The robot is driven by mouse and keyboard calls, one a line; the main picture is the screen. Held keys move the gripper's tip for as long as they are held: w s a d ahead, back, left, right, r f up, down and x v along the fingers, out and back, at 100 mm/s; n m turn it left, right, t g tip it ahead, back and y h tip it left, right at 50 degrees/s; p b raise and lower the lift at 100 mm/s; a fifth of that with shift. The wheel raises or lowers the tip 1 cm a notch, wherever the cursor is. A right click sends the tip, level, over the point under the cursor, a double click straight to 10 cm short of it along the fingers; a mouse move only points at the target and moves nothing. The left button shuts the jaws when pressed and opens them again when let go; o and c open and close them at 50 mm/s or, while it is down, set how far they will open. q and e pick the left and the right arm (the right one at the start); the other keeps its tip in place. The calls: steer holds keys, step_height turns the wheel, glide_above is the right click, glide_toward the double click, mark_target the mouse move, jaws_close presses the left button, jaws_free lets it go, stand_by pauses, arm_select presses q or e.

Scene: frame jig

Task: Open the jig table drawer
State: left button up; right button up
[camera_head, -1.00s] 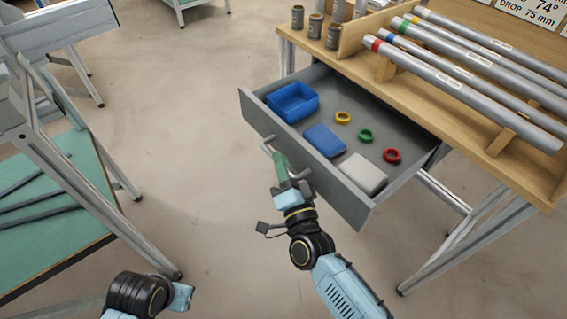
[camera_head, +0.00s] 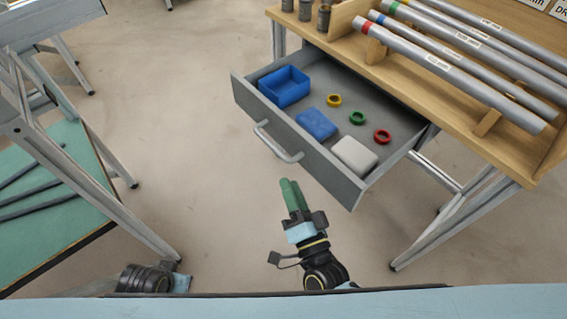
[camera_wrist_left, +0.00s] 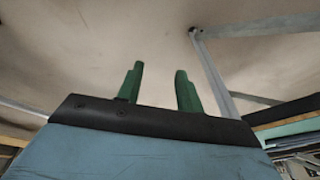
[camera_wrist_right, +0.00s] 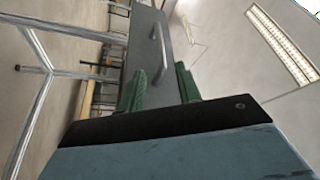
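The jig table drawer (camera_head: 310,160) stands pulled out from under the wooden jig table (camera_head: 385,62) in the head view. Its bar handle (camera_head: 277,142) is on the front panel and is free. My right gripper (camera_head: 291,187) is in front of the drawer, apart from the handle, with nothing held. In the right wrist view its green fingers (camera_wrist_right: 158,88) are spread, with the handle (camera_wrist_right: 160,63) visible beyond them. My left gripper's fingers (camera_wrist_left: 157,82) are spread and empty in the left wrist view; in the head view only part of the left wrist shows, at lower left.
The drawer holds a blue bin (camera_head: 284,86), a blue block (camera_head: 316,124), a white block (camera_head: 355,154) and yellow (camera_head: 334,100), green (camera_head: 357,118) and red (camera_head: 382,137) rings. A green-topped table (camera_head: 60,205) stands at left. Floor between is clear.

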arm_select(q)
steer(key=shift+s+a+f, duration=0.1)
steer(key=shift+a+f, duration=0.15)
steer(key=shift+f, duration=0.2)
arm_select(e)
steer(key=shift+v, duration=1.5)
